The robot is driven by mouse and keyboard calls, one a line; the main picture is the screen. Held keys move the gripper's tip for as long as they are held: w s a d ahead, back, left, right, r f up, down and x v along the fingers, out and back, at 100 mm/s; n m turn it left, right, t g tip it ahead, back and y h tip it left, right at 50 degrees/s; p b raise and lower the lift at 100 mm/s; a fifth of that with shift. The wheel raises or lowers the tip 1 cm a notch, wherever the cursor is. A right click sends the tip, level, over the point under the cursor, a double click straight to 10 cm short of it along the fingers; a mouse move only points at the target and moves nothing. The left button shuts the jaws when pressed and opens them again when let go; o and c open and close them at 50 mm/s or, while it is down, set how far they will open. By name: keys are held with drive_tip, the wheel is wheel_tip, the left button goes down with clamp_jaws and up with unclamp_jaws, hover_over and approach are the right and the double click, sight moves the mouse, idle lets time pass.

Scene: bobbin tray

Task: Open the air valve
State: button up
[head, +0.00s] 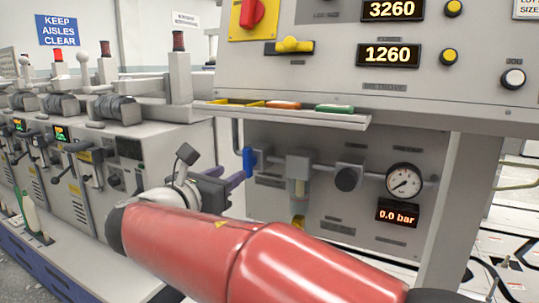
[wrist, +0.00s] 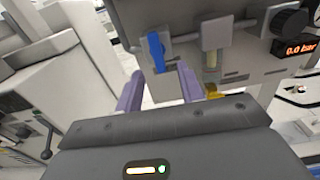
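The air valve's blue handle (head: 249,161) is at the left end of the air line on the panel below the machine. In the wrist view the handle (wrist: 156,52) stands upright, across the pipe. My gripper (head: 238,179) is just left of and below it in the head view. In the wrist view my gripper (wrist: 160,82) has its two purple fingers spread apart below the handle, with nothing held. I cannot tell whether a fingertip touches the handle. The display (head: 398,215) under the round gauge (head: 404,182) reads 0.0 bar.
A filter unit (head: 299,168) and a dark regulator knob (head: 347,179) sit right of the valve. A ledge with coloured tools (head: 290,116) juts out above. A row of winding machines (head: 100,160) stands left. A support post (head: 458,190) stands right.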

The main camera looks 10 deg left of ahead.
sight(245, 161)
drive_tip(key=x, duration=0.7)
drive_tip(key=shift+w+a+r+p, duration=0.15)
drive_tip(key=shift+w+r+p, duration=0.05)
drive_tip(key=shift+w+p, duration=0.2)
clamp_jaws()
